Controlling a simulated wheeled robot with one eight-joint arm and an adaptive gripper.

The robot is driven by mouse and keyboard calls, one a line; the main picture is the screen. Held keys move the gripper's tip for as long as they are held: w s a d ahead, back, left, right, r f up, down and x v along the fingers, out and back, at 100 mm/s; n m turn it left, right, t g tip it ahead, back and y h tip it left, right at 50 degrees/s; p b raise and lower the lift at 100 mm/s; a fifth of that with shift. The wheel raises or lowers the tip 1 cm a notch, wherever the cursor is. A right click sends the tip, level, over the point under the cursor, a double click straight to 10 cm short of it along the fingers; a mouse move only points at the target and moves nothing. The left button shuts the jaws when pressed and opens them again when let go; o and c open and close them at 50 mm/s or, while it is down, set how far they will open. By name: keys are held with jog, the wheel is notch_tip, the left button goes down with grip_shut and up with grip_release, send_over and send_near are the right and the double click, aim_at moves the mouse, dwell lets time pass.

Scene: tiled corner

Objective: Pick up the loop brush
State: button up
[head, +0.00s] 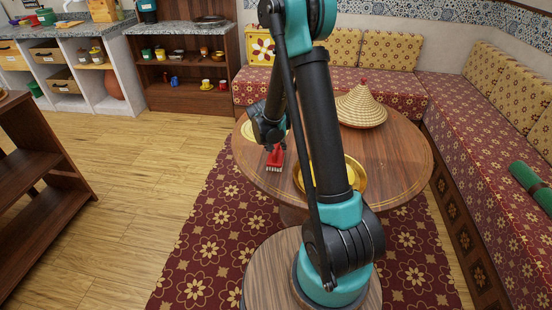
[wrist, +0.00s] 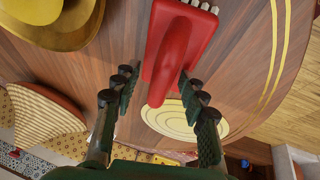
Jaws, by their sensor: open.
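The loop brush (head: 275,158) is red with pale bristles and lies on the round wooden table (head: 400,160) near its left edge. In the wrist view the brush (wrist: 180,45) has its red loop handle pointing toward my gripper (wrist: 155,85). My gripper is open, with one finger on each side of the handle end. The handle reaches in between the fingertips, and I see a gap on both sides. In the head view my gripper (head: 270,135) is just behind the brush, and the arm partly hides it.
A golden tray (head: 356,178) and a woven conical lid (head: 362,106) stand on the table to the right of the brush. A flat yellowish round mat (wrist: 185,120) lies beyond the handle in the wrist view. Patterned sofas line the back and right.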

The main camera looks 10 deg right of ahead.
grip_shut()
jog(key=shift+r, duration=0.1)
dwell(0.5)
notch_tip(320, 180, up, 20)
dwell(0.6)
